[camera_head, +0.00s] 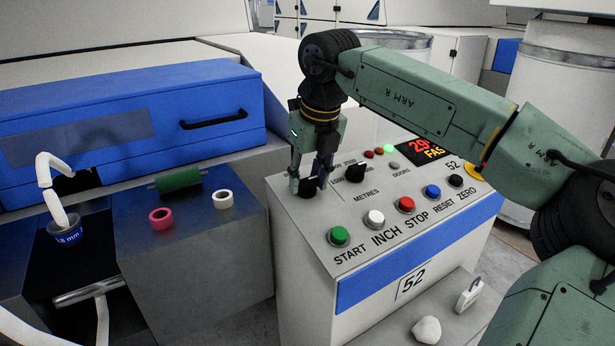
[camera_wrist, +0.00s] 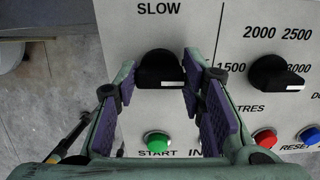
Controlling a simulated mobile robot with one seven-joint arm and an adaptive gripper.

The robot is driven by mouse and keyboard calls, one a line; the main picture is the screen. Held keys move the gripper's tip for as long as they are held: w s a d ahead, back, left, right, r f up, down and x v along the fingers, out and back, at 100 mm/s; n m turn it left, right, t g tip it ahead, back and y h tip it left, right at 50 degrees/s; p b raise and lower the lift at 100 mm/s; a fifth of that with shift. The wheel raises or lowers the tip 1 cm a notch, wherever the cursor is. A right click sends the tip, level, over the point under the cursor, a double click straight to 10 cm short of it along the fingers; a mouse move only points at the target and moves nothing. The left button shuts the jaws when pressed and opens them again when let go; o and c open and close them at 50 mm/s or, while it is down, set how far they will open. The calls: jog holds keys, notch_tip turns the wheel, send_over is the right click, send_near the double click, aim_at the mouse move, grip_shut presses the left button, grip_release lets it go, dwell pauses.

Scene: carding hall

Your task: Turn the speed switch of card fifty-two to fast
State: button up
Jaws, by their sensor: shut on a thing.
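The control panel of card 52 (camera_head: 297,240) has a red-lit display (camera_head: 432,149) that reads "29" and "FAS", partly cut off by my arm. In the head view the knob (camera_head: 308,189) is mostly hidden by my fingers. My gripper (camera_wrist: 163,82) has one purple-padded finger on each side of the knob and is shut on it; it also shows in the head view (camera_head: 308,183). The FAST label is hidden.
A second black knob for metres (camera_head: 355,172) stands close to the right of my fingers. Green START (camera_head: 339,236), white INCH (camera_head: 375,218), red STOP (camera_head: 405,205), blue RESET (camera_head: 432,191) and black ZERO (camera_head: 455,180) buttons line the front of the panel.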

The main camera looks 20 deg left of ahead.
jog(key=o, duration=1.1)
jog(key=shift+o, duration=0.2)
jog(key=v, duration=1.2)
